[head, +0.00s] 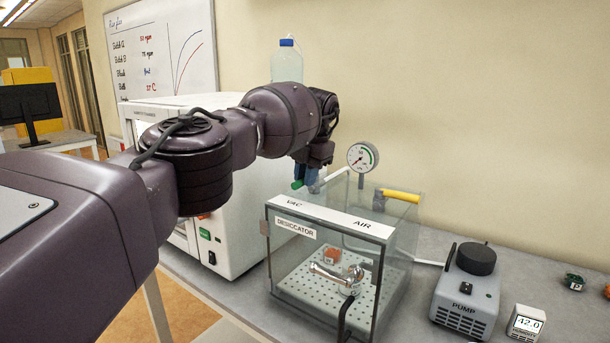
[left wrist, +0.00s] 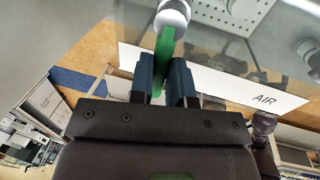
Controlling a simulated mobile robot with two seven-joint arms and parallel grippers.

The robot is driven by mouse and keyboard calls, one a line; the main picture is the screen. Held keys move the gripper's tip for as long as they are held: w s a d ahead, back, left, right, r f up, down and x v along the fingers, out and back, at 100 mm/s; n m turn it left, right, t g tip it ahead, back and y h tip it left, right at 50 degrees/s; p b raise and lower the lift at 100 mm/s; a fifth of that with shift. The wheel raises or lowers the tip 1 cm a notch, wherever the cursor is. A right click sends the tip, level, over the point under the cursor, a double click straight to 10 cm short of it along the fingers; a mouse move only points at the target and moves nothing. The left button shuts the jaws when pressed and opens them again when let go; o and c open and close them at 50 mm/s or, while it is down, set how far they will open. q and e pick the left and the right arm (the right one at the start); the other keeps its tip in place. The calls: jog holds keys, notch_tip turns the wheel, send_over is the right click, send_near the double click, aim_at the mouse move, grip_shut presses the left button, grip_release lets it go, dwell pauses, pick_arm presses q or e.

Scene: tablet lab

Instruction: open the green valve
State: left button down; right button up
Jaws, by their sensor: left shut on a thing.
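The green valve handle (head: 297,184) is at the top left of the clear desiccator box (head: 330,262), by the VAC label. My left gripper (head: 307,177) reaches down to it from above, and my arm hides part of the valve. In the left wrist view, the green handle (left wrist: 164,48) runs from a round white hub down between the two fingers of my left gripper (left wrist: 161,72). The fingers are shut on it. My right gripper is not in view.
A yellow handle (head: 401,195) is near the AIR label, with a round gauge (head: 362,157) behind the box. A pump (head: 467,292) and a small display (head: 525,323) stand to the right. A white cabinet (head: 235,235) is at the left.

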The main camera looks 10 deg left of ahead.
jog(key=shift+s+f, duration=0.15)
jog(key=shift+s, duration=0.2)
pick_arm(q)
jog(key=c, duration=1.1)
grip_release()
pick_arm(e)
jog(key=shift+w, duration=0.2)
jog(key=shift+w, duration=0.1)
pick_arm(q)
jog(key=shift+r, duration=0.1)
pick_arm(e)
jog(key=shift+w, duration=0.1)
